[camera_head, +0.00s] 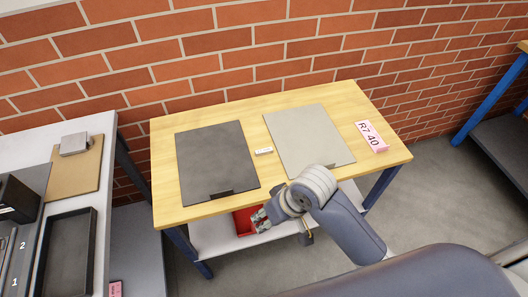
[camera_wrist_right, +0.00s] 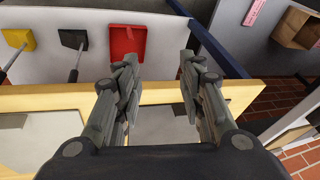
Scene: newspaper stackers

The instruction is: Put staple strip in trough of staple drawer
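I cannot make out a staple strip or a staple drawer with a trough for certain in either view. My right gripper (camera_head: 262,219) is at the front edge of the wooden table in the head view. In the right wrist view my right gripper (camera_wrist_right: 158,58) has its two fingers spread apart, with nothing held between them. My left gripper is not in view.
The wooden table (camera_head: 240,103) holds a dark mat (camera_head: 213,158), a light grey mat (camera_head: 308,138), a small white label (camera_head: 264,151) and a pink tag (camera_head: 371,137). Left, a bench holds a black tray (camera_head: 68,255) and a grey block (camera_head: 74,143). A red tray (camera_wrist_right: 127,42) lies beyond my gripper.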

